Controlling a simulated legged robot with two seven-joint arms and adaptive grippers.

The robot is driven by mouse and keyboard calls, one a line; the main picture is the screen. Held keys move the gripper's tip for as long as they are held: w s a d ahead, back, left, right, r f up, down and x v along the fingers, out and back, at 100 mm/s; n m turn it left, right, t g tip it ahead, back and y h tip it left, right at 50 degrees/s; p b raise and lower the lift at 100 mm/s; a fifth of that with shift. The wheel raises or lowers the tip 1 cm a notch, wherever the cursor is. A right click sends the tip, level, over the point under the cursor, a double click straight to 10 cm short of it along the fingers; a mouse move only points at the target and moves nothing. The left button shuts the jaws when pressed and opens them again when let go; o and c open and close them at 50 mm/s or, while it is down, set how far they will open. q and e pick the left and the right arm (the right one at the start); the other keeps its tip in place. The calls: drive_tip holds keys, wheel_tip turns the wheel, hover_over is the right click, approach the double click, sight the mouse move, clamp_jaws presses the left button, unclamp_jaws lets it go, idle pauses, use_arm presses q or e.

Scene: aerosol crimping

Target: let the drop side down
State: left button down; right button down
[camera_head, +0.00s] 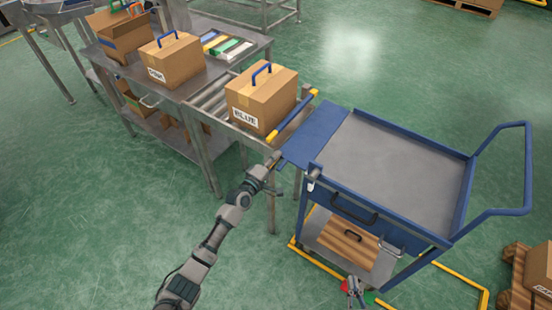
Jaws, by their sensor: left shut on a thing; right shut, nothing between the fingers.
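The cart (470,185) has a grey top deck with blue rims and a tube handle at right. Its blue drop side (318,132) is at the deck's left edge, leaning outward toward the roller conveyor; its exact tilt is hard to tell. My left gripper (274,160) is shut at the near outer corner of this panel; the small contact is partly hidden by the fingers. My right gripper (356,290) is shut and empty, low at the bottom edge in front of the cart.
A box marked BLUE (262,97) stands on the roller conveyor (212,98), behind a blue bar with yellow ends (293,116). Another box (172,60) stands further left. Yellow floor rails (458,281) run around the cart's base. The cart deck is empty.

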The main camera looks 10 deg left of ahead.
use_arm(q)
drive_tip(key=shift+w+a+r, duration=0.1)
drive_tip(key=shift+a+r, duration=0.05)
drive_tip(key=shift+r, duration=0.15)
drive_tip(key=c, duration=1.3)
unclamp_jaws()
drive_tip(key=shift+o, duration=0.7)
drive_tip(key=shift+f, duration=0.15)
drive_tip(key=shift+s+f, duration=0.15)
drive_tip(key=shift+s, duration=0.2)
drive_tip(key=v, duration=1.1)
drive_tip(key=shift+a, duration=0.15)
drive_tip(key=shift+s, duration=0.1)
